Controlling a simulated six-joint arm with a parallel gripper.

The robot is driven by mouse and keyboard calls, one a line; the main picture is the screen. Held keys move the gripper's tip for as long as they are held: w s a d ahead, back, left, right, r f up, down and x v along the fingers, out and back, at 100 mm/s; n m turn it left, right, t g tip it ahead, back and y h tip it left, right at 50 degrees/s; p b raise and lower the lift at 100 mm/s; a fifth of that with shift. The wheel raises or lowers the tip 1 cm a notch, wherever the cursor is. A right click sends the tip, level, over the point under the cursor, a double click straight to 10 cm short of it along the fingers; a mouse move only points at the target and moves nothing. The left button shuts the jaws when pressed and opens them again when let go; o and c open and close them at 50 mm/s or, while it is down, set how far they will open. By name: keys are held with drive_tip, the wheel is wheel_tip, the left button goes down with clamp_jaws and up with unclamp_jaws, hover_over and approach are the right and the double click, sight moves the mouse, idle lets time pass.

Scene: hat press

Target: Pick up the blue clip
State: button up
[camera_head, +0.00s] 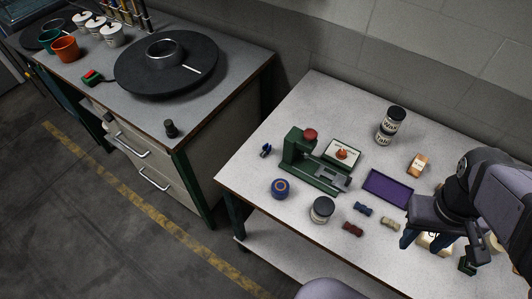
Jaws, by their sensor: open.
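A small blue and dark piece (265,150), which looks like a clip, lies near the left edge of the right-hand table. A small blue bow-shaped piece (362,208) lies at the middle front, left of my gripper; I cannot tell for certain which of the two is the blue clip. My gripper (427,244) is open, its fingers pointing down at the right side of the table. It is apart from both blue pieces. A cream object (435,241) shows behind and between the fingers, partly hidden; contact cannot be told.
A green press (301,150) stands mid-table, beside a purple tray (388,188). A dark red bow (352,229), a tan bow (390,223), a lidded jar (321,210) and a blue tape roll (280,188) lie in front.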

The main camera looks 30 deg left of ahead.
drive_tip(key=w+a+f+n+t+h+b, duration=0.2)
drive_tip(key=w+a+n+t+b, duration=0.2)
drive_tip(key=w+a+n+b, duration=0.4)
drive_tip(key=w+a+f+n+t+h+b, duration=0.15)
drive_tip(key=w+a+n+t+b, duration=0.35)
drive_tip(key=a+n, duration=0.6)
drive_tip(key=s+a+r+n+t+y+b, duration=0.1)
drive_tip(key=s+a+n+t+y+b, duration=0.2)
drive_tip(key=a, duration=0.7)
drive_tip(key=s+a+r+n+t+b, duration=0.25)
drive_tip(key=a+n, duration=0.35)
drive_tip(key=a, duration=0.3)
drive_tip(key=s+a+r+n+t+y+b, duration=0.1)
drive_tip(key=s+a+n+t+y+b, duration=0.2)
drive_tip(key=a, duration=0.7)
drive_tip(key=n+g+h+p, duration=0.1)
approach(265, 149)
drive_tip(key=shift+w+a+r, duration=0.2)
drive_tip(key=shift+w+r, duration=0.2)
drive_tip(key=shift+w, duration=0.15)
drive_tip(key=shift+f, duration=0.45)
drive_tip(key=shift+w+d+f+p, duration=0.15)
drive_tip(key=shift+w+p, duration=0.1)
drive_tip(key=shift+w, duration=0.95)
drive_tip(key=shift+w+a+f+p, duration=0.15)
drive_tip(key=shift+w+p, duration=0.1)
drive_tip(key=shift+w, duration=0.95)
drive_tip(key=shift+w+d+f+p, duration=0.15)
drive_tip(key=shift+w+p, duration=0.1)
drive_tip(key=shift+w, duration=0.95)
